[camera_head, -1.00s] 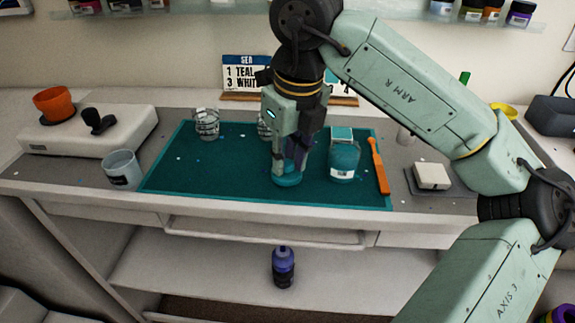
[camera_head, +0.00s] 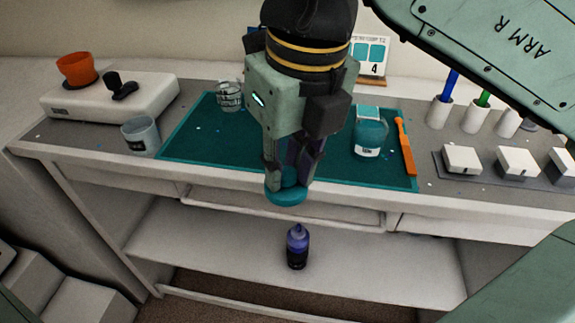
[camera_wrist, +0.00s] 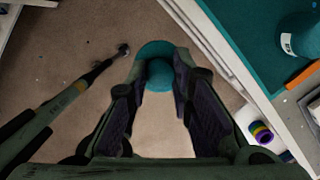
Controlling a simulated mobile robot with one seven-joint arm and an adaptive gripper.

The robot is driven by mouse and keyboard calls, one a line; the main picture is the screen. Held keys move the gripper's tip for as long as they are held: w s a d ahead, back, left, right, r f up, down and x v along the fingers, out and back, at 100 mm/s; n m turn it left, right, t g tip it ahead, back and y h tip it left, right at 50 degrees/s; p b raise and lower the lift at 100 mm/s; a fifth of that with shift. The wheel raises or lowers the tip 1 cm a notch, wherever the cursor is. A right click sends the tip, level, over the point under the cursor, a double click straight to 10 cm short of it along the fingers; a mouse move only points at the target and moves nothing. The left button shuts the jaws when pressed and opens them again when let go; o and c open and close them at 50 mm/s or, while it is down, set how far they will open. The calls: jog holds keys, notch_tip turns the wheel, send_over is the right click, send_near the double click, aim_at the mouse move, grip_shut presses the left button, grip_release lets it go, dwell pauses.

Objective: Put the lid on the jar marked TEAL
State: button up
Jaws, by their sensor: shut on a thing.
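My gripper (camera_head: 288,172) is shut on a teal lid (camera_head: 286,197) with a round knob. It holds the lid in the air, in front of the bench's front edge in the head view. In the wrist view the lid (camera_wrist: 157,50) sits between the fingertips, with floor behind it. A jar of teal contents with a white label (camera_head: 369,138) stands upright and open-looking on the right part of the teal mat. The label is too small to read. The jar also shows at the top right of the wrist view (camera_wrist: 297,42). The lid is apart from the jar.
An orange-handled tool (camera_head: 404,147) lies just right of the jar on the mat (camera_head: 215,150). White blocks (camera_head: 462,159) and pen holders (camera_head: 440,112) are at right.

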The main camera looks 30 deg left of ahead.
jog(key=w+d+r+p, duration=0.3)
jog(key=w+r+p, duration=0.1)
jog(key=w, duration=0.6)
jog(key=w+d+r+p, duration=0.3)
jog(key=w+p, duration=0.1)
jog(key=w, duration=0.5)
jog(key=shift+m, duration=0.4)
jog(key=shift+w+d+f+b, duration=0.1)
jog(key=shift+d+f+b, duration=0.05)
jog(key=shift+f+b, duration=2.55)
jog(key=shift+f, duration=0.5)
jog(key=o, duration=0.8)
jog(key=shift+o, duration=0.3)
jog(key=o, duration=0.5)
jog(key=shift+c, duration=0.2)
